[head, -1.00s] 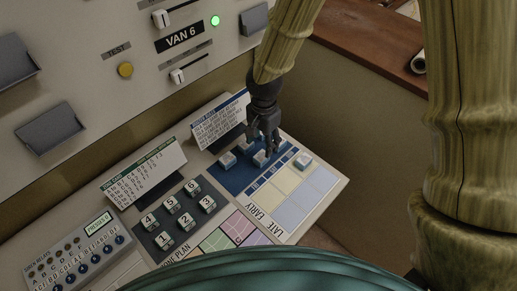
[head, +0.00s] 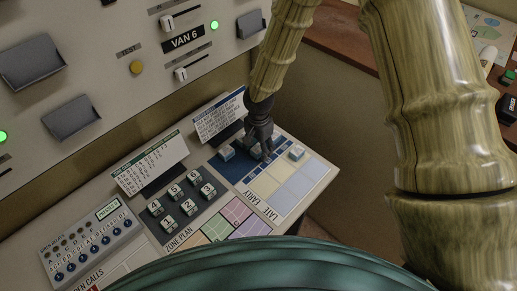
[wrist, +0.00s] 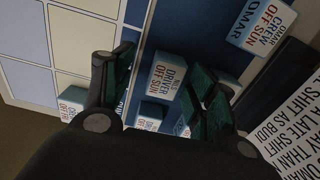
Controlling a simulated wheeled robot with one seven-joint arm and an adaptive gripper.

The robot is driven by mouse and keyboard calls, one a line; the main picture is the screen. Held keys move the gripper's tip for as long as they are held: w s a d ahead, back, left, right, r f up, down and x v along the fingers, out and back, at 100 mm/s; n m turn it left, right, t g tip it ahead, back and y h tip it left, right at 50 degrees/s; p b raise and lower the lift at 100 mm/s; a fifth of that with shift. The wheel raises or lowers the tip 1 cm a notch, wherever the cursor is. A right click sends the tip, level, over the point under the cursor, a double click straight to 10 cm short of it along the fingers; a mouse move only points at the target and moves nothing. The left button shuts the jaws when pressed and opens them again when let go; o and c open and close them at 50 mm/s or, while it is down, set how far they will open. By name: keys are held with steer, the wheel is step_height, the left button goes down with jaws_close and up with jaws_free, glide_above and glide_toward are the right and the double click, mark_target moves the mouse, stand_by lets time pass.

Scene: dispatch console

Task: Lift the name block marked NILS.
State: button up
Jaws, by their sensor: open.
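The NILS block (wrist: 168,78) is white-topped with blue sides and reads driver, off Sun in the wrist view. It sits on the dark blue panel (wrist: 190,28), between the two fingers of my gripper (wrist: 164,72). The fingers are open, one on each side of it; whether they touch it I cannot tell. In the head view my gripper (head: 263,151) is down over the blue panel and hides this block. The OMAR block (wrist: 262,25) stands to the upper right in the wrist view.
More blocks show near my fingers in the wrist view: one at the left (wrist: 72,110), one below (wrist: 148,122). A printed card (wrist: 298,118) is close at the right. In the head view, a numbered key pad (head: 180,198) and pale grid squares (head: 290,190) flank the panel.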

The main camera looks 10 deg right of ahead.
steer(key=shift+w+f, duration=0.1)
steer(key=shift+f, duration=0.3)
steer(key=shift+w+f, duration=0.6)
steer(key=shift+f, duration=0.05)
steer(key=shift+s+r, duration=0.35)
steer(key=shift+s, duration=0.05)
steer(key=c, duration=0.3)
steer(key=shift+w, duration=0.2)
steer(key=c, duration=0.7)
